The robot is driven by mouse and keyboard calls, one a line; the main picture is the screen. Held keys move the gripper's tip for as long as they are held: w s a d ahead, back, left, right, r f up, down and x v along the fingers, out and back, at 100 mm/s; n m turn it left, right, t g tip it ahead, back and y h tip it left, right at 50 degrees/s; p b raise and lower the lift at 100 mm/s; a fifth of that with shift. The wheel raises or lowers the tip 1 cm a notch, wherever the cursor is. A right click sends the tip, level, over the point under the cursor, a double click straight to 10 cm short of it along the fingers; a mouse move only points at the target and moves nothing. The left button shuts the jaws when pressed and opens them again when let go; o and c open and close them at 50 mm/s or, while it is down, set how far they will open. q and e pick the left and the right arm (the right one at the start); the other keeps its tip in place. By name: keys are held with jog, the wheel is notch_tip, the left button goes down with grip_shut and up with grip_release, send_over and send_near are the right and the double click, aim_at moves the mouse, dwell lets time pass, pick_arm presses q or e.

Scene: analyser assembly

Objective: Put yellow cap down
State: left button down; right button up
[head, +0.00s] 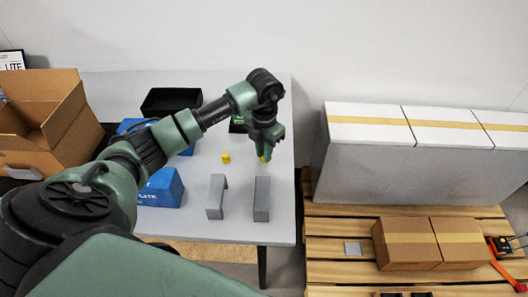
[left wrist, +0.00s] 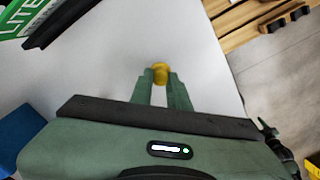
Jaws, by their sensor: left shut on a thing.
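My left gripper (head: 264,156) is over the right part of the white table (head: 230,222), pointing down. It is shut on a yellow cap, which shows between the fingertips in the left wrist view (left wrist: 160,72). In the head view the held cap (head: 265,158) shows only as a bit of yellow at the fingertips. I cannot tell whether it touches the table. A second small yellow piece (head: 226,158) stands on the table to the left of the gripper. My right gripper is not in view.
Two grey blocks (head: 216,196) (head: 262,199) stand on the table in front of the gripper. Blue boxes (head: 162,188) and a black tray (head: 170,101) are to the left. An open cardboard box (head: 60,120) is at far left. A pallet (head: 340,222) with boxes stands right of the table.

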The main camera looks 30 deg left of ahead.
pick_arm(q)
jog(key=shift+f, duration=0.4)
jog(key=shift+f, duration=0.2)
jog(key=c, duration=1.3)
grip_release()
jog(key=shift+c, duration=0.2)
jog(key=shift+r, duration=0.1)
jog(key=shift+r, duration=0.25)
notch_tip(320, 180, up, 12)
jog(key=b, duration=0.2)
